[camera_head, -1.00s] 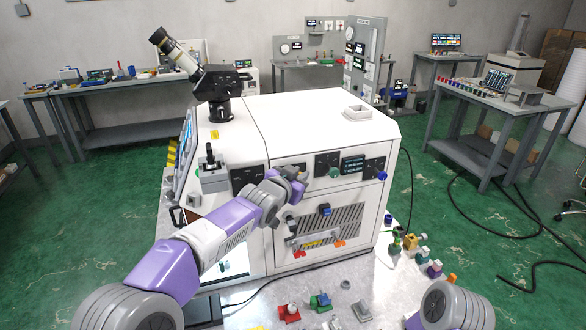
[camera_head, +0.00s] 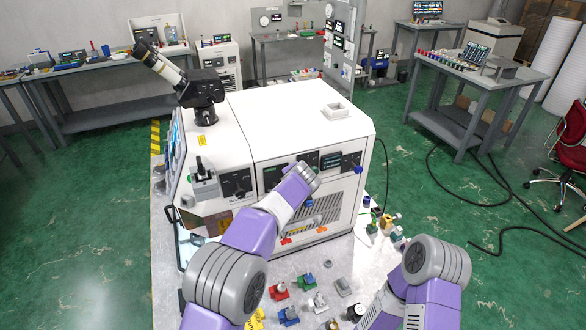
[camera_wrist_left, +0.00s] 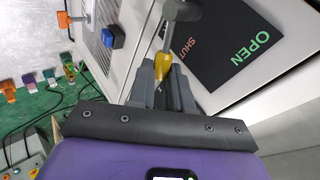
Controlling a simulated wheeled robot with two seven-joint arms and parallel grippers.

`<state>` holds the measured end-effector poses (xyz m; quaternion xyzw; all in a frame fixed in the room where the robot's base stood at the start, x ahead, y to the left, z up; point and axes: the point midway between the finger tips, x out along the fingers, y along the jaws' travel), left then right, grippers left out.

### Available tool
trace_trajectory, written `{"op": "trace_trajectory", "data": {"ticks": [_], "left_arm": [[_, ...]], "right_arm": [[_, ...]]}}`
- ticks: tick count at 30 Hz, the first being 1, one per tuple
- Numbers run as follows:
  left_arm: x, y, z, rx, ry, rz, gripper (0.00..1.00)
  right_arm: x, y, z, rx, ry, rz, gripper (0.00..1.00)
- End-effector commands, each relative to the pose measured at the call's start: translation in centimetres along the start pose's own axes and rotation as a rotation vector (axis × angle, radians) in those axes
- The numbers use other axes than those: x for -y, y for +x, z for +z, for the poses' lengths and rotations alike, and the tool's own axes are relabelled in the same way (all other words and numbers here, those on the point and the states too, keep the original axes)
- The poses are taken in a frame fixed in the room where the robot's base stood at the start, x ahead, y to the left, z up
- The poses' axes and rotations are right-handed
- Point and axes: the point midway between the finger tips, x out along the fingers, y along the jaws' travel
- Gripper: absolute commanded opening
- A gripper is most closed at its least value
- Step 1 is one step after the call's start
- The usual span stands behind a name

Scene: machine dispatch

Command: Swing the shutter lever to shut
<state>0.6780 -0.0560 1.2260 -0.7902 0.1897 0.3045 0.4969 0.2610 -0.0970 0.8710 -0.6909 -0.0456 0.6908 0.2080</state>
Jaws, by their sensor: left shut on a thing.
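The shutter lever (camera_wrist_left: 170,36) shows in the left wrist view, with a grey hub, a thin metal rod and a yellow grip. My left gripper (camera_wrist_left: 163,72) is shut on the yellow grip. A black label plate (camera_wrist_left: 222,62) beside the lever reads OPEN in green and SHUT in orange-red; the rod lies beside the SHUT word. In the head view my left forearm reaches the front of the white machine (camera_head: 290,120) and hides the lever and the gripper's fingers. My right arm stands at lower right, its gripper out of view.
A blue button (camera_wrist_left: 113,37) sits near the lever. A microscope-like tube (camera_head: 163,65) rises from the machine's left top.

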Motion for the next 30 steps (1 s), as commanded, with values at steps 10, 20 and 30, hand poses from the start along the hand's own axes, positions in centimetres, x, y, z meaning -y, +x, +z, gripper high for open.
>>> {"op": "trace_trajectory", "data": {"ticks": [10, 20, 30], "left_arm": [[-0.5, 0.5, -0.2, 0.101, 0.102, -0.001, 0.00], [-0.8, 0.8, -0.1, 0.120, 0.121, 0.000, 0.00], [-0.8, 0.8, -0.1, 0.120, 0.120, 0.000, 0.35]], "right_arm": [[1.0, -2.7, 0.1, 0.000, 0.000, 0.000, 0.42], [1.1, -3.0, 0.1, 0.000, 0.000, 0.000, 0.42], [1.1, -3.0, 0.1, 0.000, 0.000, 0.000, 0.42]]}}
